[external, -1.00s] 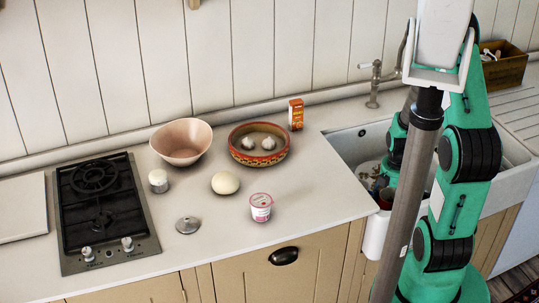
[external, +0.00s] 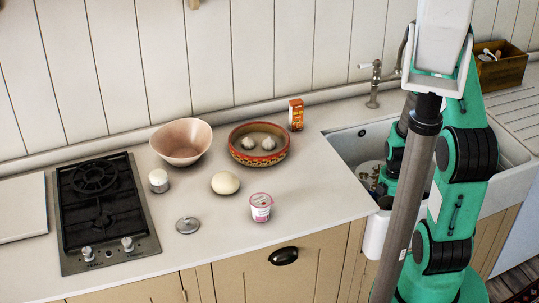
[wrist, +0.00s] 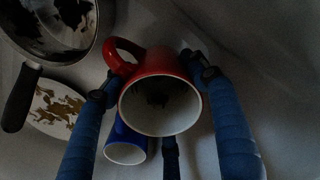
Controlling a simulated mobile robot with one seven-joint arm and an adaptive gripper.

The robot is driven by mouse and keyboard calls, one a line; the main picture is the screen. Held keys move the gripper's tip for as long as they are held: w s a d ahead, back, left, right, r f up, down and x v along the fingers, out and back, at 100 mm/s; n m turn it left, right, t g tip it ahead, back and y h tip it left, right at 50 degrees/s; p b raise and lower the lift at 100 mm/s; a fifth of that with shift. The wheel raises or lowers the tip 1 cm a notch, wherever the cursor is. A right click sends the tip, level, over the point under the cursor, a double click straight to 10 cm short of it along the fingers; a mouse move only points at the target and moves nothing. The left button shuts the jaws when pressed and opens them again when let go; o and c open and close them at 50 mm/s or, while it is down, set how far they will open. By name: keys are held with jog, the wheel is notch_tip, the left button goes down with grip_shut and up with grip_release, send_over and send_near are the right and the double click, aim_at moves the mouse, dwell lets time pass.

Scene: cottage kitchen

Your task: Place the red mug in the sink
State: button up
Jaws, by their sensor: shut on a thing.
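The red mug (wrist: 162,62) is in the wrist view, tilted so its white inside faces the camera and its handle points up left. My gripper (wrist: 160,80) has its two blue fingers on either side of the mug and is shut on it. In the external view the white sink (external: 343,143) is at the right, and my arm reaches down into its left part. My gripper and the red mug are hidden there behind the arm. I cannot tell whether the mug touches the sink floor.
In the wrist view a blue mug (wrist: 125,146) lies just below the red one. A dark-handled pan (wrist: 47,30) and a patterned plate (wrist: 55,108) are at the left. The tap (external: 374,85) stands behind the sink. A yogurt cup (external: 261,207) stands on the counter nearby.

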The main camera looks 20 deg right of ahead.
jog(key=shift+f+b, duration=0.3)
jog(key=shift+f, duration=0.3)
jog(key=o, duration=1.4)
jog(key=shift+r, duration=0.1)
notch_tip(320, 180, up, 13)
jog(key=p, duration=0.4)
